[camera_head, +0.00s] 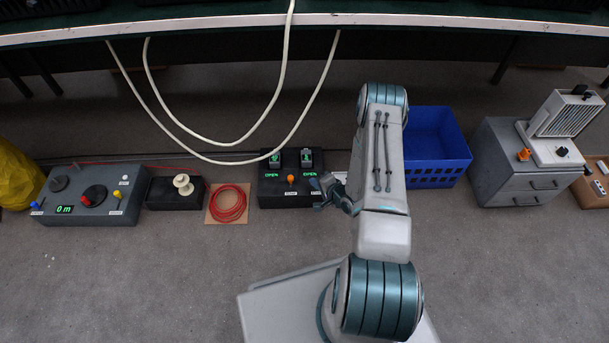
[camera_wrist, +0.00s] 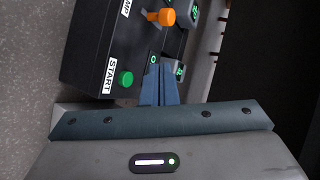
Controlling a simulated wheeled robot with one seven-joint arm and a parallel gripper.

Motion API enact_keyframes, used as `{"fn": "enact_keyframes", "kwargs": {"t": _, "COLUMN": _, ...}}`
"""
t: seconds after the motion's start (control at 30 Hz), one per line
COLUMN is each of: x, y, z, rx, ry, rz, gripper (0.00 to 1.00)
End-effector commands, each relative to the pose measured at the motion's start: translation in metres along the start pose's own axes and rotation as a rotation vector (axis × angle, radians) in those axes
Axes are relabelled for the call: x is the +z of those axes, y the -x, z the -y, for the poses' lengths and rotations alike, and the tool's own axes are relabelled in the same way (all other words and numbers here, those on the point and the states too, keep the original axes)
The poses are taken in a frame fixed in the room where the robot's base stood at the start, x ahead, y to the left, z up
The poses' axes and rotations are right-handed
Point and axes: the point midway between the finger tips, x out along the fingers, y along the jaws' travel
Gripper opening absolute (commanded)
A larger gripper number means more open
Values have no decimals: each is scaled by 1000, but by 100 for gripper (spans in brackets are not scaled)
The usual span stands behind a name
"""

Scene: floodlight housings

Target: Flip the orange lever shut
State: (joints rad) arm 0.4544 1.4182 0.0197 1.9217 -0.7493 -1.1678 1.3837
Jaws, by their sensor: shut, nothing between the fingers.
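The orange lever (camera_head: 291,180) stands at the front of a black control box (camera_head: 268,200) on the floor. In the wrist view the orange lever (camera_wrist: 160,17) is near the top edge, beside a partly cut-off label ending in "MP". My gripper (camera_head: 322,193) is at the right end of the box. In the wrist view its fingers (camera_wrist: 160,75) are shut and empty, close to the box's edge. They appear apart from the lever. A green button (camera_wrist: 125,78) labelled START lies between the label and the fingers' side. The box shows two green OPEN readouts.
A coil of red cable (camera_head: 228,203) and a spool (camera_head: 183,184) are left of the box, with a grey control panel (camera_head: 130,203) beyond. A blue crate (camera_head: 437,172) and a grey drawer cabinet (camera_head: 515,185) are at right. Pale cables (camera_head: 286,62) hang above.

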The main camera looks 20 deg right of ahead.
Motion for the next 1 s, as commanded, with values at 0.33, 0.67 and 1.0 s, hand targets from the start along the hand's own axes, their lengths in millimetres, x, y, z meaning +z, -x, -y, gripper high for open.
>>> {"fn": "enact_keyframes", "kwargs": {"t": 0.33, "x": 2, "y": 47, "z": 2, "rx": 1, "ry": 5, "rz": 6, "gripper": 0}}
{"fn": "enact_keyframes", "kwargs": {"t": 0.67, "x": 1, "y": 50, "z": 0, "rx": 1, "ry": 5, "rz": 4, "gripper": 0}}
{"fn": "enact_keyframes", "kwargs": {"t": 1.0, "x": 0, "y": 51, "z": 4, "rx": 4, "ry": 10, "rz": 3, "gripper": 0}}
